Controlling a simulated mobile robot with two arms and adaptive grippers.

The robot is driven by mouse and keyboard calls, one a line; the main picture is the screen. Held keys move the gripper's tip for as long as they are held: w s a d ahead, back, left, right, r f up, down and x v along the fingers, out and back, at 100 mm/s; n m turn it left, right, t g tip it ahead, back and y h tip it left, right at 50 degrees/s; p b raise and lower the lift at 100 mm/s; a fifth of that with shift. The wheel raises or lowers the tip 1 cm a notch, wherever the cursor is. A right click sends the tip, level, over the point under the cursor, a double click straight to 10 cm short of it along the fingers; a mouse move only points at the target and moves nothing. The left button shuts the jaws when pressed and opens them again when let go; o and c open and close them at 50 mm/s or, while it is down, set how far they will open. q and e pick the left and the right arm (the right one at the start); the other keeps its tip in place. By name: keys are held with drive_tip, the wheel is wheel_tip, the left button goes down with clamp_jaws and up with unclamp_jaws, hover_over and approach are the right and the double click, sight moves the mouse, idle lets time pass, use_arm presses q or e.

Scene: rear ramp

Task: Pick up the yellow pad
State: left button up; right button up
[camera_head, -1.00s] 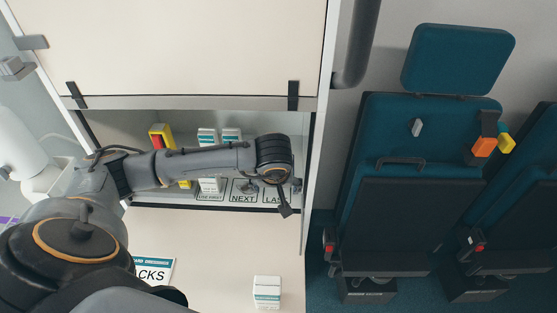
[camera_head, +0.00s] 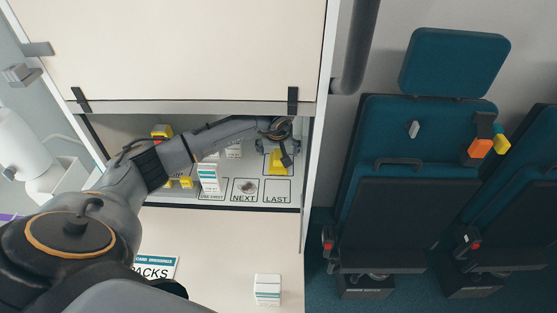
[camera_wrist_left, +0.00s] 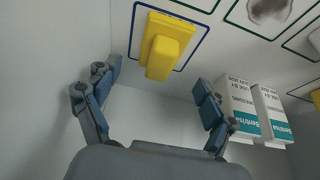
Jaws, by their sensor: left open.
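A yellow pad (camera_head: 278,168) lies at the right of the open shelf compartment, behind the slot marked LAST. In the left wrist view the yellow pad (camera_wrist_left: 165,42) shows whole, inside a blue outline. My left gripper (camera_head: 285,153) reaches into the compartment right by the pad and partly covers it. In the left wrist view its two fingers (camera_wrist_left: 157,76) are spread wide with nothing between them, and the pad lies just beyond the fingertips. My right gripper is not in view.
White-and-teal boxes (camera_head: 209,178) stand left of the pad, close to one finger in the wrist view (camera_wrist_left: 240,105). Other yellow items (camera_head: 186,183) sit at the shelf's left. A raised cream door (camera_head: 190,50) hangs above. A white box (camera_head: 267,290) stands on the counter.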

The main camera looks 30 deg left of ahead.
sight(278, 155)
use_arm(q)
drive_tip(key=x, duration=0.5)
drive_tip(key=shift+s, duration=0.15)
drive_tip(key=shift+d, duration=0.1)
drive_tip(key=c, duration=1.1)
